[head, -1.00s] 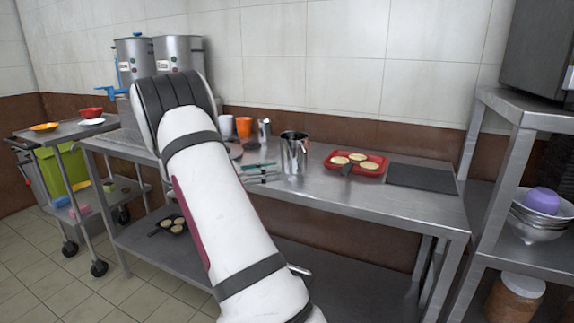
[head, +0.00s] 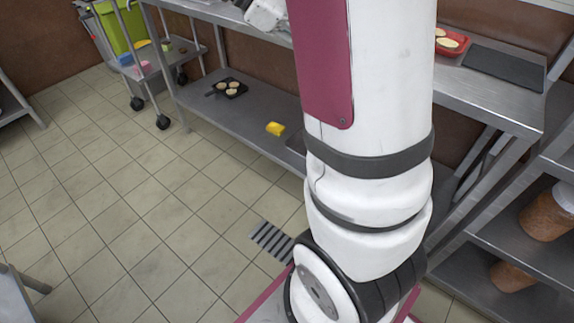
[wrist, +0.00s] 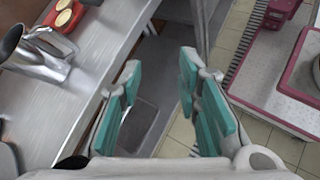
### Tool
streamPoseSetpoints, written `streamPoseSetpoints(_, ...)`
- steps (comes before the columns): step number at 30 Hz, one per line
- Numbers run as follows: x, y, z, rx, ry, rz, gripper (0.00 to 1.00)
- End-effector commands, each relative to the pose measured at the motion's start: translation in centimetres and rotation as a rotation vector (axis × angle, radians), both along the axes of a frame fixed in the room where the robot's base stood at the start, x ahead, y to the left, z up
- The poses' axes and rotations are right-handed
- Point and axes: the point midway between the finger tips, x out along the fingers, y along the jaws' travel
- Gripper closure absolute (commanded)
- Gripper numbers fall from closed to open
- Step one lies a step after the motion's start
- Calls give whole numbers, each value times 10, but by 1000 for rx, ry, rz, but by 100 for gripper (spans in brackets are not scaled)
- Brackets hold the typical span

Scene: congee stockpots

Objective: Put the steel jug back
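The steel jug (wrist: 46,60) stands on the steel worktop (wrist: 75,95) at the left of the wrist view. Its dark open mouth and handle show there. My gripper (wrist: 165,82) has teal finger pads spread wide apart with nothing between them, so it is open. It is to the right of the jug in that view, apart from it, over the worktop's edge and the space beside it. In the head view the jug is out of sight, and my arm covers much of the worktop.
A red tray (head: 451,42) with round pale food lies beside a dark mat (head: 503,69). The lower shelf (head: 215,115) holds a dark pan (head: 229,89) and a yellow item (head: 275,129). A rack (head: 490,235) with jars stands at right. Tiled floor at left is clear.

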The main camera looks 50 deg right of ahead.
Motion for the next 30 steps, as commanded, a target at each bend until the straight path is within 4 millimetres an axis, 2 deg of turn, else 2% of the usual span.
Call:
streamPoseSetpoints(3, -26, 43, 5, 63, -158, -40, 69)
streamPoseSetpoints(8, -61, 98, 3, 160, -353, -108, 69)
streamPoseSetpoints(18, -132, 208, -22, 399, -702, -277, 69)
streamPoseSetpoints(24, -158, 249, -38, 511, -819, -363, 69)
streamPoseSetpoints(30, -166, 263, -45, 551, -853, -397, 69)
